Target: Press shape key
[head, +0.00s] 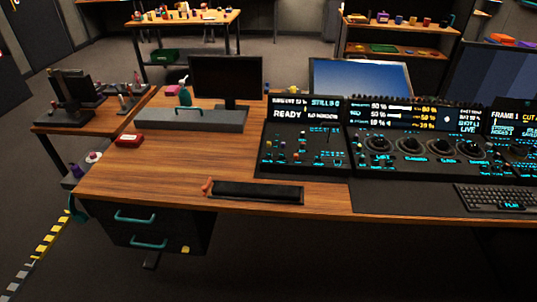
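The trackball panel (418,170) stands on the right part of the wooden desk. It has several dark trackballs (410,146) in a row, lit cyan labels under them, and a display strip (415,116) above. A left console section (300,167) with small coloured knobs and a screen reading "READY" (292,114) adjoins it. Another section (513,151) continues at the right picture edge. Many small keys carry cyan lettering; the shape key cannot be picked out at this size. Neither of my grippers is in view.
A keyboard (496,198) lies at the desk's front right. A black rest (257,192) lies at the front edge of the wooden desk (160,172). A red box (129,140), a monitor (226,78) and a spray bottle (184,92) stand left. The desk's left front is clear.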

